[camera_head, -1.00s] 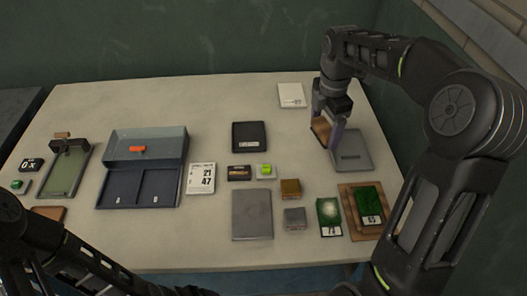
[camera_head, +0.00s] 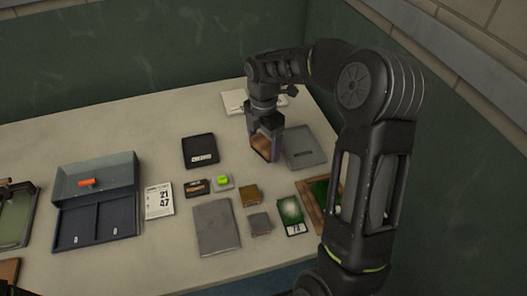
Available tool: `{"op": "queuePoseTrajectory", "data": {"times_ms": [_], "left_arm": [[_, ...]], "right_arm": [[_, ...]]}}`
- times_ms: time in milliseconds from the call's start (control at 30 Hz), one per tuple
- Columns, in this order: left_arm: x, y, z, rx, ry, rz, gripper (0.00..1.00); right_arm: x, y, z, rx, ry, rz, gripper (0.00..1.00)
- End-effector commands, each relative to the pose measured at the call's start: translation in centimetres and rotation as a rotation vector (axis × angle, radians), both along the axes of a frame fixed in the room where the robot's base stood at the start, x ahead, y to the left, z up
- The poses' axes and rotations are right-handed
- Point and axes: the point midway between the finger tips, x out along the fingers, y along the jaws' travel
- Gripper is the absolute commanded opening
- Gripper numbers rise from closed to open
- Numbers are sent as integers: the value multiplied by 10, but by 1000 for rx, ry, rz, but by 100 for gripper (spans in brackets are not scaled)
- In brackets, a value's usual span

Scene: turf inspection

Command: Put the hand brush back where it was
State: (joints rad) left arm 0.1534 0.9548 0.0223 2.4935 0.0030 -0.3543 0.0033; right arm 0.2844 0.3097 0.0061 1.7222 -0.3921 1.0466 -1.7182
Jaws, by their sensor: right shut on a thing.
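My right gripper (camera_head: 265,143) reaches down over the back right of the table. It is shut on a brown, wood-coloured piece with a dark edge, which I take to be the hand brush (camera_head: 260,147). The gripper hides part of it, and I cannot tell whether it touches the table. A flat grey pad (camera_head: 308,150) lies just right of the gripper. A white card (camera_head: 234,104) lies behind it, partly hidden by the gripper and arm. My left gripper is out of view.
A black tray (camera_head: 200,151) lies left of the gripper. Nearer are a grey slab (camera_head: 216,228), small blocks, a green card (camera_head: 290,216) and a wooden tray (camera_head: 308,200) partly behind my right arm. A blue-grey box (camera_head: 97,179) stands left. Bare table lies behind the black tray.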

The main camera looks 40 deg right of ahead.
Motion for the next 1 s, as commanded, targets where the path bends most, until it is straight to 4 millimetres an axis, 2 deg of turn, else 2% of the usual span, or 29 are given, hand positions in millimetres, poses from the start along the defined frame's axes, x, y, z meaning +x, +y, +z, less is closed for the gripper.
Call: {"op": "queuePoseTrajectory", "data": {"times_ms": [333,633,1000], "left_arm": [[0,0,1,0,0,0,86],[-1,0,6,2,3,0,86],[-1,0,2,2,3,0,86]], "right_arm": [[0,0,-4,-1,-1,0,49],[0,0,-38,-1,-1,2,49],[0,0,-43,-1,-2,1,49]]}}
